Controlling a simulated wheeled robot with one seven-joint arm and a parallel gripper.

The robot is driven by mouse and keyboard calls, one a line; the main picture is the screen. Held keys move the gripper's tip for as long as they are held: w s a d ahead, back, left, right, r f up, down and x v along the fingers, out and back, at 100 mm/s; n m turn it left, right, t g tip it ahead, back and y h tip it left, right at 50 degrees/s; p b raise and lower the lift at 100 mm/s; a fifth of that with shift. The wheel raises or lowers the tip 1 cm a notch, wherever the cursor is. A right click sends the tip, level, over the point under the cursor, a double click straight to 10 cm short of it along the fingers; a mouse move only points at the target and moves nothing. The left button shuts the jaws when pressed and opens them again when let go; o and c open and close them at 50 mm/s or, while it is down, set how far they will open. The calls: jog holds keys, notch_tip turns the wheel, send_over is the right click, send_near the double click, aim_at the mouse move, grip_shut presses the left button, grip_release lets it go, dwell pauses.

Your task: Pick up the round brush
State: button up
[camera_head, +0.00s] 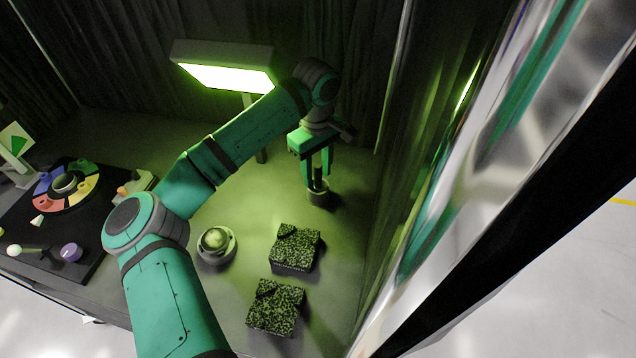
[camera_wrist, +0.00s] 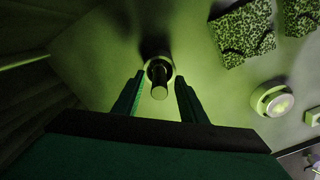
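The round brush (camera_head: 318,195) stands upright on the table, a dark round base with a short dark handle. In the wrist view its handle (camera_wrist: 159,78) points up toward the camera, near the middle. My gripper (camera_head: 318,172) is directly above the brush, pointing down. Its two green fingers are apart, and in the wrist view the gripper (camera_wrist: 159,83) shows one finger on each side of the handle, with gaps visible. How far the fingertips reach down along the handle is hard to tell.
Two speckled blocks (camera_head: 295,247) (camera_head: 275,307) and a round dish (camera_head: 216,246) with a ball-like piece lie nearer the front. A lit lamp (camera_head: 226,79) stands behind my arm. A tall mirror-like panel (camera_head: 440,200) borders the right side. A dark board (camera_head: 75,225) with coloured pieces lies left.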

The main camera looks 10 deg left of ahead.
jog(key=shift+f, duration=0.6)
grip_shut()
notch_tip(320, 180, up, 10)
jog(key=shift+w+r, duration=0.1)
